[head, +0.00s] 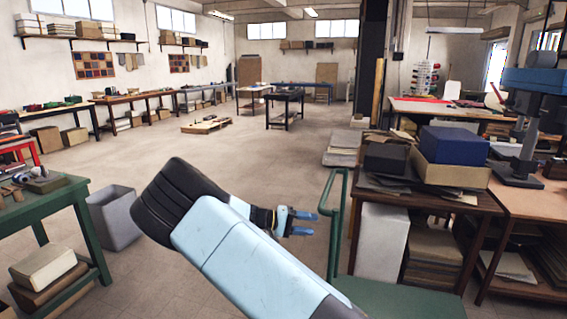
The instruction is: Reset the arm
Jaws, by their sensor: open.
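My arm, light blue and black, reaches up from the bottom middle of the head view and bends at a black joint. My gripper (309,222) shows beyond the arm, its two blue fingers pointing right. The fingers are apart with nothing between them. In the picture they end just left of a green metal rail; I cannot tell the gap in depth.
A green trolley (400,300) with an upright rail (333,225) stands at front right. Beside it, a wooden table (440,201) bears boxes. A green bench (75,190) and grey bin (113,214) stand left. The middle floor (240,155) is open, with a low pallet (206,125) farther back.

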